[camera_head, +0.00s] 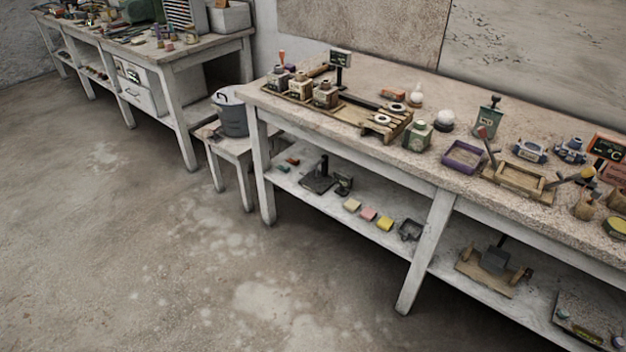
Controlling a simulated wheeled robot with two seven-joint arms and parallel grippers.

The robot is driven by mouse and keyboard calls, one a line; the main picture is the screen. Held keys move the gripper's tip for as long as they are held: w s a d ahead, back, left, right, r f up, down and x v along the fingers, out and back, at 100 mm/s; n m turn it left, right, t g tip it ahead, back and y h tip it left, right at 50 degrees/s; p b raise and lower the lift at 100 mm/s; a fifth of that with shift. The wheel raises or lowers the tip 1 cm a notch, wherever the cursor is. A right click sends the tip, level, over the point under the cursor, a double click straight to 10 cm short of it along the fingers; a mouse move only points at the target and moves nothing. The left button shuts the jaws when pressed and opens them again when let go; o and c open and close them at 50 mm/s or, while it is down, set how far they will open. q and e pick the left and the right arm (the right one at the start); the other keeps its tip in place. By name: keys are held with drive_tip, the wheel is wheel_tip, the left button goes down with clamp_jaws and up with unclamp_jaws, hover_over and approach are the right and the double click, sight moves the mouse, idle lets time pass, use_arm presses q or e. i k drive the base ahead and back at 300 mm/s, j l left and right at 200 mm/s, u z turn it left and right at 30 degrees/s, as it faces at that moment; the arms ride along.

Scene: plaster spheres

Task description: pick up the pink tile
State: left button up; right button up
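A small pink tile (368,214) lies on the lower shelf of the long white workbench (345,140). It sits between a pale yellow tile (351,204) on its left and a brighter yellow tile (385,223) on its right, with small gaps between them. The pink tile is in plain sight under the tabletop. Neither of my grippers shows in the head view.
A dark small tray (410,230) stands right of the tiles, black stands (320,178) left of them. The bench's middle leg (425,252) is to the right. A stool with a grey bucket (231,115) stands at the left end. The floor (200,265) in front is clear.

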sight(368, 214)
drive_tip(key=i+j+z, duration=0.15)
drive_tip(key=i+j, duration=0.2)
drive_tip(key=i+j+z, duration=0.1)
drive_tip(key=i+j, duration=0.25)
drive_tip(key=i+j+z, duration=0.15)
drive_tip(key=i+j, duration=0.2)
drive_tip(key=i+j+z, duration=0.15)
drive_tip(key=i+j, duration=0.2)
drive_tip(key=j, duration=0.15)
drive_tip(key=i+j+z, duration=0.1)
drive_tip(key=i+j, duration=0.2)
drive_tip(key=j, duration=0.15)
drive_tip(key=i+j+z, duration=0.15)
drive_tip(key=j, duration=0.35)
drive_tip(key=i, duration=0.1)
